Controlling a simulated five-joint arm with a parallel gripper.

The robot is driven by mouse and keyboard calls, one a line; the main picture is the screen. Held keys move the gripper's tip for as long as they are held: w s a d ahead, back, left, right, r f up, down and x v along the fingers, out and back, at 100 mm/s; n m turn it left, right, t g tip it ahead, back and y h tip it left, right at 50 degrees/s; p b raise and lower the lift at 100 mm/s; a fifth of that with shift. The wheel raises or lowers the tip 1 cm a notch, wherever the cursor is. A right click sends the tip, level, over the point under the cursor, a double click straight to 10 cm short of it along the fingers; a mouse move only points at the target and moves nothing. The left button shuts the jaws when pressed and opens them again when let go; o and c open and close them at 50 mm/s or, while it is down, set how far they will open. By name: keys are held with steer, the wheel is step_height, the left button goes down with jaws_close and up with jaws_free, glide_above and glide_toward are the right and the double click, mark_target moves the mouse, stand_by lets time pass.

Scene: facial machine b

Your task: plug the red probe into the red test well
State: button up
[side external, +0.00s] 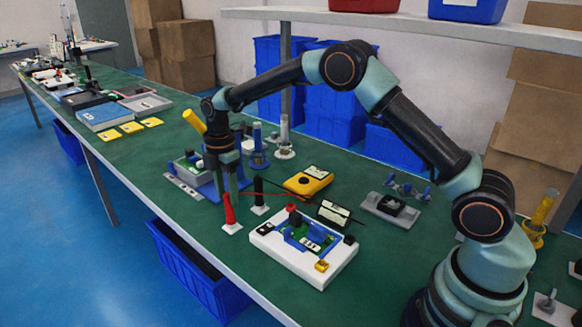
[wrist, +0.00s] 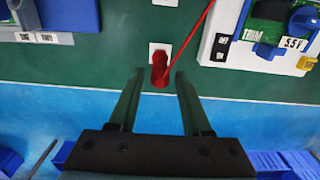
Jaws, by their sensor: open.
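The red probe (side external: 230,212) stands upright in a small white holder (side external: 232,229) near the table's front edge. In the wrist view, the red probe (wrist: 160,68) shows from above between my fingertips, with a red lead running up to the right. My gripper (side external: 229,191) points down over the probe with its fingers apart. In the wrist view, my gripper (wrist: 160,75) is open, and I cannot tell whether either finger touches the probe. A small red fitting (side external: 291,208), which may be the red test well, sits on the back edge of the white board unit (side external: 290,262).
A black probe (side external: 258,190) stands close to the right of the red one. A yellow meter (side external: 309,181) lies behind the board unit. A blue-based fixture (side external: 208,188) stands to the left. The table's front edge (side external: 180,205) is near.

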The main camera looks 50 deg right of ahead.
jaws_close()
steer(key=shift+r, duration=3.5)
